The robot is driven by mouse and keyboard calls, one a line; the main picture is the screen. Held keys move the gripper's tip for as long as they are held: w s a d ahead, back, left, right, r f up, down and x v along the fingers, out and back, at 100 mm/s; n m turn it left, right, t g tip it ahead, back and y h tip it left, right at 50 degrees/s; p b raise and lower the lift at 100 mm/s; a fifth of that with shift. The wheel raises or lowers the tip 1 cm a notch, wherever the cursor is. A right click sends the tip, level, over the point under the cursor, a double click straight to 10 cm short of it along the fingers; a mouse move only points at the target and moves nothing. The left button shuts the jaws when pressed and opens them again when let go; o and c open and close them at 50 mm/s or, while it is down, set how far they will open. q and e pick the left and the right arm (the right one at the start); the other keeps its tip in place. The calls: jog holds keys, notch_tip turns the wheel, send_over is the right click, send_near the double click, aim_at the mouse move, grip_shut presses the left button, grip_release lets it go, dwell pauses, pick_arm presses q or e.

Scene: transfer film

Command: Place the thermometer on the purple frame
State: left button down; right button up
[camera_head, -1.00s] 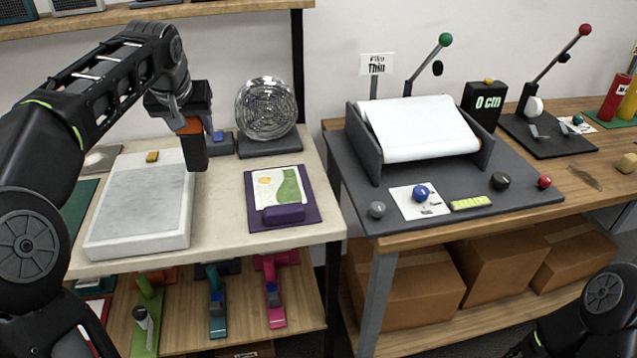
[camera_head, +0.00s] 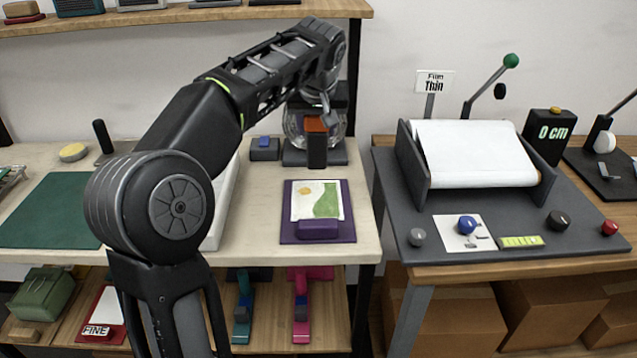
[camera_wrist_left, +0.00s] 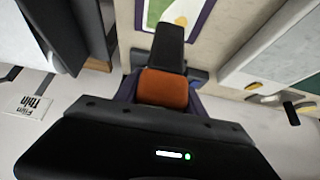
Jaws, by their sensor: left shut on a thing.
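The purple frame (camera_head: 318,228) lies flat on the pale table, with a sun-and-hill picture and a raised purple block at its front edge. Its purple edge also shows at the top of the left wrist view (camera_wrist_left: 205,14). My left gripper (camera_head: 317,158), with an orange band and black fingers, points down behind the frame, in front of the round glass disc. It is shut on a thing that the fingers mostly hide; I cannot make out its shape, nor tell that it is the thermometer. In the left wrist view the gripper (camera_wrist_left: 168,45) appears edge-on. My right gripper is out of view.
The clear disc (camera_head: 297,124) on its dark stand is close behind the gripper. A small blue-topped block (camera_head: 264,149) stands to its left. A white slab (camera_head: 226,205) is partly behind my arm. The film roller station (camera_head: 478,155) is on the right-hand table, past a gap.

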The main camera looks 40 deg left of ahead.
aim_at(317, 162)
pick_arm(q)
notch_tip(317, 162, down, 5)
jog(key=shift+f, duration=0.2)
jog(key=shift+f, duration=0.1)
jog(key=shift+f+b, duration=0.3)
jog(key=shift+f, duration=1.45)
jog(key=shift+f, duration=0.2)
jog(key=c, duration=0.7)
grip_release()
